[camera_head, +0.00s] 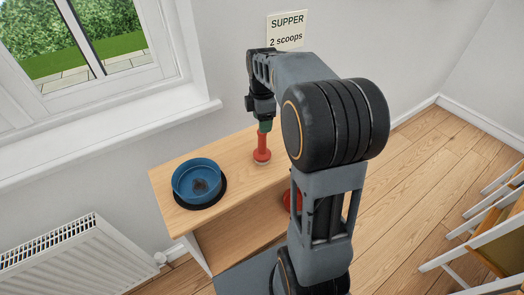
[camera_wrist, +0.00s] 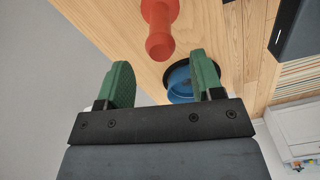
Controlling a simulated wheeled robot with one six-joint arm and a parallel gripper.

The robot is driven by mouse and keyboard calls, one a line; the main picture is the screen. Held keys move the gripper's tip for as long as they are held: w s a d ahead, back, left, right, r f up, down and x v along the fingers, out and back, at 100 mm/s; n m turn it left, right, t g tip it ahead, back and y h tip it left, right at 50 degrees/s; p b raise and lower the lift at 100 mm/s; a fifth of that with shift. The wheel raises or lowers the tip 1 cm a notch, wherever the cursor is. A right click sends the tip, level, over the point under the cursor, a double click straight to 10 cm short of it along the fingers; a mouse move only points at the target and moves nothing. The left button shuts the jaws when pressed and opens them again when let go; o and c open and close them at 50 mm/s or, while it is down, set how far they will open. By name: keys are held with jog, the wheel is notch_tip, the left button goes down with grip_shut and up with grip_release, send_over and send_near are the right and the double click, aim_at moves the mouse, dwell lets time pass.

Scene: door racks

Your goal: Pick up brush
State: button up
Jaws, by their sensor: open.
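The brush (camera_head: 262,153) is red-orange with a pale base and stands upright on the wooden shelf top, right of a blue bowl. In the wrist view its rounded handle end (camera_wrist: 160,46) points toward my gripper. My gripper (camera_head: 265,125) is above the brush, close to the top of its handle. In the wrist view the green fingers (camera_wrist: 162,72) are apart and empty. The handle end lies just beyond the fingertips, roughly lined up with the gap. I cannot tell from the head view whether the fingers touch the handle.
The blue bowl (camera_head: 184,185), with dark contents, sits on a dark round mat (camera_head: 208,203) on the shelf top (camera_head: 230,152). Another red thing (camera_head: 288,200) shows below, partly hidden by my arm. A radiator (camera_head: 75,262) is at left and a wooden rack (camera_head: 490,240) at right.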

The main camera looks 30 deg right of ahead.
aim_at(262, 145)
jog(key=shift+f, duration=3)
jog(key=shift+c, duration=0.2)
jog(key=c, duration=1)
jog(key=shift+o, duration=0.2)
jog(key=shift+r, duration=0.15)
